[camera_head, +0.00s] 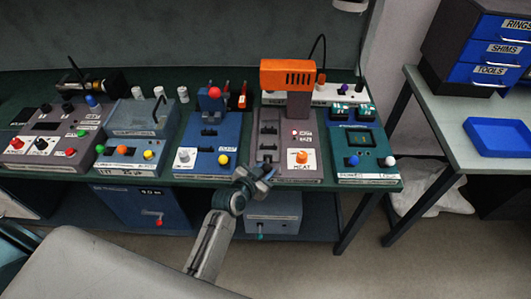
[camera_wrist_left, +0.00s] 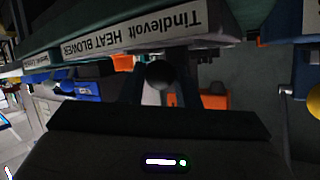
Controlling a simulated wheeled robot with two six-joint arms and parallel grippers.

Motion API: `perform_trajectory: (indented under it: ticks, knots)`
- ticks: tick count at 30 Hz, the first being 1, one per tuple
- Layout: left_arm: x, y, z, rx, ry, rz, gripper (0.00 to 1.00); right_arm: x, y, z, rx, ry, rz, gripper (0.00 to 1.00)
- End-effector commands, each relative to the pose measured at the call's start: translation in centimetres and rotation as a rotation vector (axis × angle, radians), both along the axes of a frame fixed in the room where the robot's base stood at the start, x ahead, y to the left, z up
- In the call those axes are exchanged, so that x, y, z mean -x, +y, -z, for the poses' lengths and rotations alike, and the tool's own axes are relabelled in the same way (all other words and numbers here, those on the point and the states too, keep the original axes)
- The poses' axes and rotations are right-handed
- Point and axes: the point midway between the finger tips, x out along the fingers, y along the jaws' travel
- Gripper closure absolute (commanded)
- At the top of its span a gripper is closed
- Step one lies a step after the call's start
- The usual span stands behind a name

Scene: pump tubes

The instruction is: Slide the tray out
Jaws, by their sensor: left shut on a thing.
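The heat blower unit, with an orange hood (camera_head: 287,73) and a white panel, stands in the bench's middle. A grey slotted piece (camera_head: 268,130) on its left side may be the tray; I cannot tell for sure. My left gripper (camera_head: 262,178) is at the unit's front edge. In the left wrist view a round dark knob (camera_wrist_left: 160,74) sits between the fingers of the left gripper (camera_wrist_left: 163,92), below the HEAT BLOWER label (camera_wrist_left: 137,34). The left gripper is shut on this knob. My right gripper is not in view.
A blue unit (camera_head: 205,145) stands left of the blower and a teal unit (camera_head: 361,148) right of it. A grey box (camera_head: 274,212) is under the bench. A side table (camera_head: 455,125) with a blue bin (camera_head: 500,137) stands at the right. Floor before the bench is clear.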

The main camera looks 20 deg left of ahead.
Motion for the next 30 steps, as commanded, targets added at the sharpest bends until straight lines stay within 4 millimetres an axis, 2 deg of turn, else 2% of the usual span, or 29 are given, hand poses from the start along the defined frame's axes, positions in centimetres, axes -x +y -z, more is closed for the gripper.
perform_trajectory:
  ticks: [3,6,10,15,16,18,30]
  knots:
    - [1.4,-0.4,-0.4,0.003,-0.006,-0.001,1.0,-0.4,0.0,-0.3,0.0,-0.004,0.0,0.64]
    - [2.0,-0.6,-0.3,0.002,-0.005,-0.001,1.0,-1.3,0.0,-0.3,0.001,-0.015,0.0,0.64]
    - [2.0,-0.6,-0.2,0.001,-0.005,-0.001,1.0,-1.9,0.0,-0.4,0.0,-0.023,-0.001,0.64]
    - [2.0,-0.6,-0.3,0.001,-0.006,-0.002,1.0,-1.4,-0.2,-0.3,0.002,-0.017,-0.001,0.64]
    - [2.0,-0.6,-0.3,0.001,-0.006,-0.002,0.66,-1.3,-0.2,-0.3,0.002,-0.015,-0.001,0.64]
    - [2.0,-0.6,-0.3,0.001,-0.006,-0.002,0.52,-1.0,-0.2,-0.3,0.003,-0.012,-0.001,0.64]
    - [2.6,-0.4,-0.5,0.0,-0.008,-0.002,0.5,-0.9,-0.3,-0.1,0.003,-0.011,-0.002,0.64]
